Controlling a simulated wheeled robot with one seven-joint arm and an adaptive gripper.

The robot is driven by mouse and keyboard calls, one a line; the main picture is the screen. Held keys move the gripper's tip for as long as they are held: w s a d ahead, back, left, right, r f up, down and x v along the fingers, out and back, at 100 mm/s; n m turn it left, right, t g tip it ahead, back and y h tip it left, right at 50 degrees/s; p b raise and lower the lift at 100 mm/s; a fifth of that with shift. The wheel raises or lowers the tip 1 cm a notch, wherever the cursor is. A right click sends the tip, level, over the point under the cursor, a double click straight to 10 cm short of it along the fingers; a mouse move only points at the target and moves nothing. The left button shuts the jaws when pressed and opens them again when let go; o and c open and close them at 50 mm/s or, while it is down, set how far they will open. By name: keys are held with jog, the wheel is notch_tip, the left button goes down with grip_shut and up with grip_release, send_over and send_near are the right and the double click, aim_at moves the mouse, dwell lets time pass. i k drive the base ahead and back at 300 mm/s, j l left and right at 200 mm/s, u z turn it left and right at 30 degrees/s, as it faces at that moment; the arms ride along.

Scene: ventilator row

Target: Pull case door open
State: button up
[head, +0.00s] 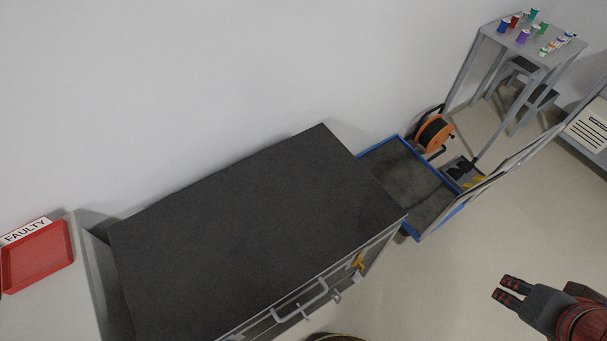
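A grey cabinet with a dark top (250,235) stands against the wall, in the middle and lower left of the head view. Its front face is seen at a steep angle and runs out of the bottom of the picture. A pale bar handle (302,303) sticks out from that front, with a small yellow item (358,262) to its right. Whether this front is the case door is not clear. My gripper (502,286) is at the lower right, well apart from the cabinet. Its two fingers show a small gap with nothing between them.
A blue-edged platform (440,222) with a dark bed stands right of the cabinet, near an orange cable reel (434,133). A table (555,58) with coloured cups is at the back right. A red tray (38,255) is at left. Open floor lies around my gripper.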

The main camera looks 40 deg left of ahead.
aim_at(273, 332)
jog(key=k+l+u, duration=0.15)
jog(key=k+u, duration=0.35)
jog(key=u, duration=1.35)
jog(key=k+j, duration=0.05)
